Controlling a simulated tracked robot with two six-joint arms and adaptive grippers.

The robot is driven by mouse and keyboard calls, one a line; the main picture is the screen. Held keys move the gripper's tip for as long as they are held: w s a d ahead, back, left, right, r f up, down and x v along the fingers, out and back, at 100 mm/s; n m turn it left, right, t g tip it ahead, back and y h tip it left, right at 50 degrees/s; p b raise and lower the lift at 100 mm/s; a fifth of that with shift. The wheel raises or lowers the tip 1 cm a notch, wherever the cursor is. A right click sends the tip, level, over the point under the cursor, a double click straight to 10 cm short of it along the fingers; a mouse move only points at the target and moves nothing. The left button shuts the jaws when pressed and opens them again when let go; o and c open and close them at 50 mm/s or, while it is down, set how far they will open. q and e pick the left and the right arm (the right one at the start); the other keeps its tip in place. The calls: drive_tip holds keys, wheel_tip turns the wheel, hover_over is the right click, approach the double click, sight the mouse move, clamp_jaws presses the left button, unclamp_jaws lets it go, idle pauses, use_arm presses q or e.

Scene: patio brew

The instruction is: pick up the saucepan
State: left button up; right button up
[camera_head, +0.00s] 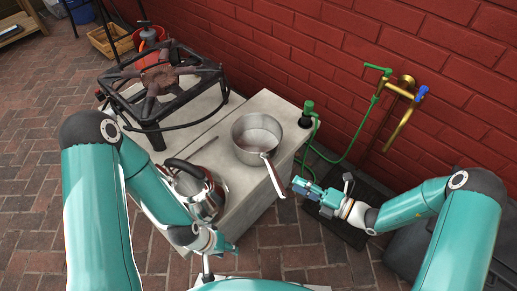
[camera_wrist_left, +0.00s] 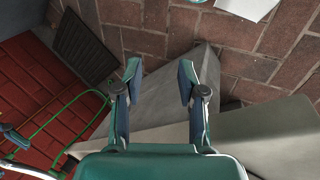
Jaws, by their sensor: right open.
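The saucepan (camera_head: 257,133) is a silver metal pan standing upright and empty on the pale counter (camera_head: 232,205). Its handle (camera_head: 273,178) points toward me and sticks out past the counter's right edge. My right gripper (camera_head: 303,187) is open, just right of the handle's end, apart from it and beyond the counter edge. My left gripper (camera_head: 228,247) is low in front of the counter, away from the pan; the left wrist view shows its fingers (camera_wrist_left: 160,75) apart with nothing between them.
A shiny kettle (camera_head: 205,196) stands left of the pan, partly behind my left arm. A black burner stand (camera_head: 165,80) is at the back left. A green hose (camera_head: 350,150) runs from a brass tap (camera_head: 400,92) on the red brick wall. A dark floor grate (camera_head: 345,232) lies at the right.

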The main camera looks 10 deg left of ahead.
sight(273, 169)
drive_tip(key=shift+b+x, duration=1.1)
drive_tip(key=shift+x, duration=3.9)
drive_tip(key=shift+w, duration=0.15)
clamp_jaws()
drive_tip(key=shift+w+r, duration=0.1)
drive_tip(key=shift+r, duration=0.05)
